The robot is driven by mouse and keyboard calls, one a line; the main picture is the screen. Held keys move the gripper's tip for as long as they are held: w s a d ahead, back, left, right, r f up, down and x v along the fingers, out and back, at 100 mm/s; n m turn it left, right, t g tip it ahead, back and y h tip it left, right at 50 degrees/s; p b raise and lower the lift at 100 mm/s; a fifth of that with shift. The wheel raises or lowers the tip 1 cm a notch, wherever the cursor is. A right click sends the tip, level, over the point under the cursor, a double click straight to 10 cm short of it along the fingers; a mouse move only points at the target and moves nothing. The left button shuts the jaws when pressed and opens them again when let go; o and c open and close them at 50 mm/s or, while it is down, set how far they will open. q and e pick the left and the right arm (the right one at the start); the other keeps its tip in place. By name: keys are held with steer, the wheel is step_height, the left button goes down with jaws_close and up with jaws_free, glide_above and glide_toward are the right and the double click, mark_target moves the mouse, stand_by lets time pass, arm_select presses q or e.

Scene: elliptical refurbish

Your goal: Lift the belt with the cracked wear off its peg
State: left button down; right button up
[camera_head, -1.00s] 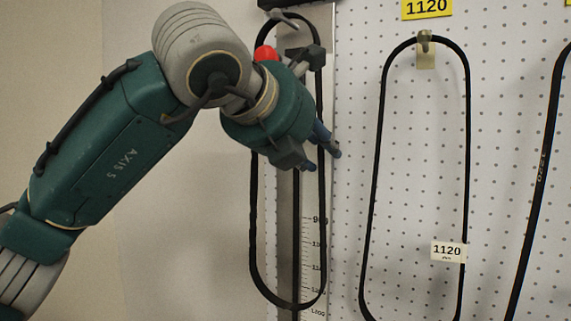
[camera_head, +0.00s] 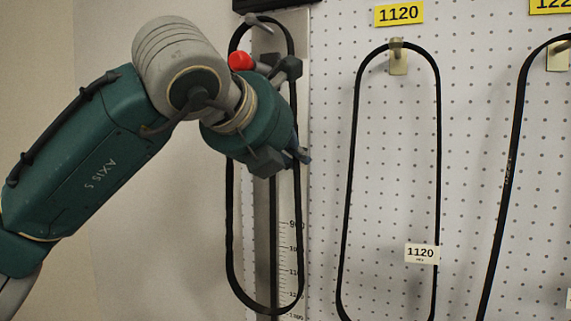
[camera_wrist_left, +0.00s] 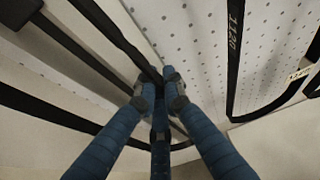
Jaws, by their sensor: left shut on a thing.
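A black belt (camera_head: 230,230) hangs as a long narrow loop at the left, in front of a metal strip with a printed scale. Its top passes by a peg (camera_head: 262,22). My left gripper (camera_head: 298,155) is at the loop's right strand, well below the peg. In the left wrist view its blue fingers (camera_wrist_left: 161,85) are closed on a black belt strand (camera_wrist_left: 118,38). Cracks cannot be made out on this belt. My right gripper does not show.
A second belt (camera_head: 439,150) hangs on its own peg (camera_head: 397,50) under a yellow 1120 sign (camera_head: 399,14), with a white 1120 tag (camera_head: 421,253). Another belt (camera_head: 506,170) hangs at the far right. Perforated white board (camera_head: 390,180) lies behind them.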

arm_select(q)
step_height(320, 180, up, 7)
steer(key=p, duration=0.4)
steer(key=shift+s, duration=0.15)
steer(key=s+a+b, duration=0.3)
steer(key=s+b, duration=0.1)
steer(key=s, duration=0.5)
steer(key=s+a+b, duration=0.4)
steer(key=s, duration=0.5)
steer(key=shift+a+b, duration=0.3)
steer(key=shift+f, duration=0.15)
